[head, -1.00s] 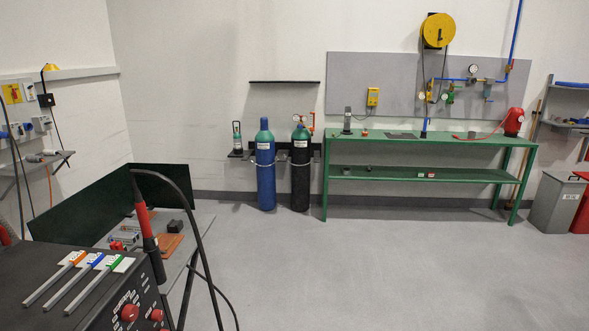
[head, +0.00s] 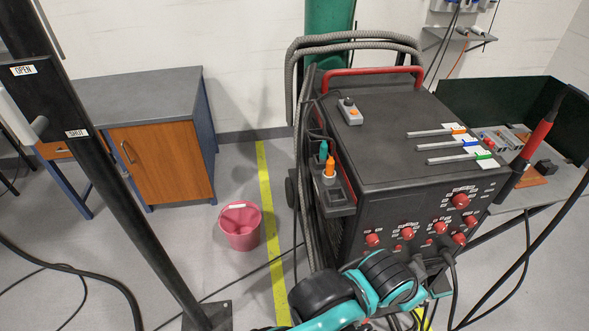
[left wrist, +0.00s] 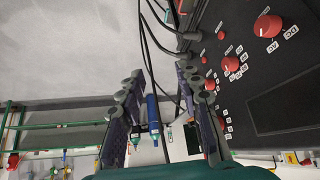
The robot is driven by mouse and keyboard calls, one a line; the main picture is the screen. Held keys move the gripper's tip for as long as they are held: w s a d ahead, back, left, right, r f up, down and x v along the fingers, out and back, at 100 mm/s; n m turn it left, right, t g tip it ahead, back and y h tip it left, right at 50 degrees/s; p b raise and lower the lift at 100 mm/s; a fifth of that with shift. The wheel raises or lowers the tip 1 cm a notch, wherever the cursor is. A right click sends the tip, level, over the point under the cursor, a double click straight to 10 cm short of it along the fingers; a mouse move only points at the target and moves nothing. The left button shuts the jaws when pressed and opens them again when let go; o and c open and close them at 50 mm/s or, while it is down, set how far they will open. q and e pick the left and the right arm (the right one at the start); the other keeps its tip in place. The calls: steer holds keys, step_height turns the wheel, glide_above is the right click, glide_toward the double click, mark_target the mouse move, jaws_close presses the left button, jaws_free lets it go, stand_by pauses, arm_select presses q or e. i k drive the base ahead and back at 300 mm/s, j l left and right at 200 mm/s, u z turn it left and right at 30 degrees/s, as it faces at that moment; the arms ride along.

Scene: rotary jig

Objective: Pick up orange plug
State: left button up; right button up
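The orange plug (head: 330,167) stands upright in a holder on the left side of the black welding machine in the head view. A teal plug (head: 323,151) stands just behind it in the same holder. My left gripper (left wrist: 158,85) shows in the left wrist view with its two fingers spread and nothing between them. It is beside the machine's front panel with red knobs. In the head view my teal and black arm is low in front of the machine, well below the orange plug. The left wrist view does not show the plug. My right gripper is not in view.
The black machine (head: 400,110) has a red handle, thick grey hoses and several cables at its front. A small remote box (head: 349,112) lies on top. A pink bucket (head: 240,226) stands on the floor left of it. A dark post (head: 110,170) rises at the left.

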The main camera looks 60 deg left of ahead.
mark_target(330, 163)
steer(key=u, duration=1.85)
steer(key=l, duration=0.4)
